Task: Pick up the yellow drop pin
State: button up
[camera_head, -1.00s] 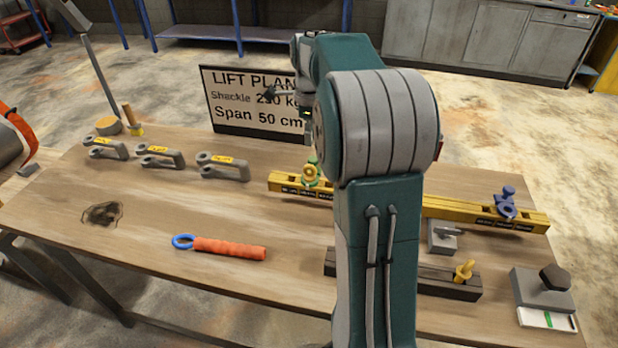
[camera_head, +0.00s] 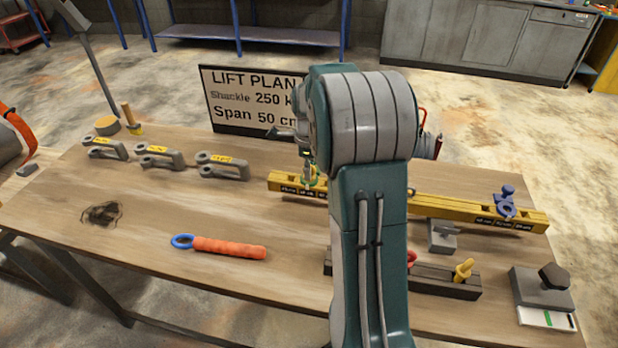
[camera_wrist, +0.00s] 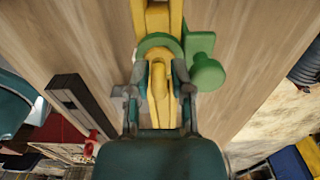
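A yellow pin with a rounded head (camera_head: 464,269) stands upright in a dark block (camera_head: 445,286) at the front right of the bench. Another yellow rounded piece (camera_wrist: 159,82) sits by a green ring (camera_wrist: 158,42) and green knob (camera_wrist: 207,72) on the yellow beam (camera_head: 450,207). I cannot tell for sure which is the drop pin. My gripper (camera_wrist: 160,92) is over the beam's left part, its fingers on both sides of the yellow piece, with gaps showing. In the head view my arm partly hides the gripper, beam and block.
Grey shackles (camera_head: 222,168) lie at the back left, an orange-handled tool (camera_head: 230,248) at the front. A small grey block (camera_head: 442,237) and a grey box (camera_head: 542,290) are at right. The sign (camera_head: 252,105) stands behind.

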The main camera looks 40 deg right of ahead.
grip_shut()
jog(key=shift+r, duration=0.15)
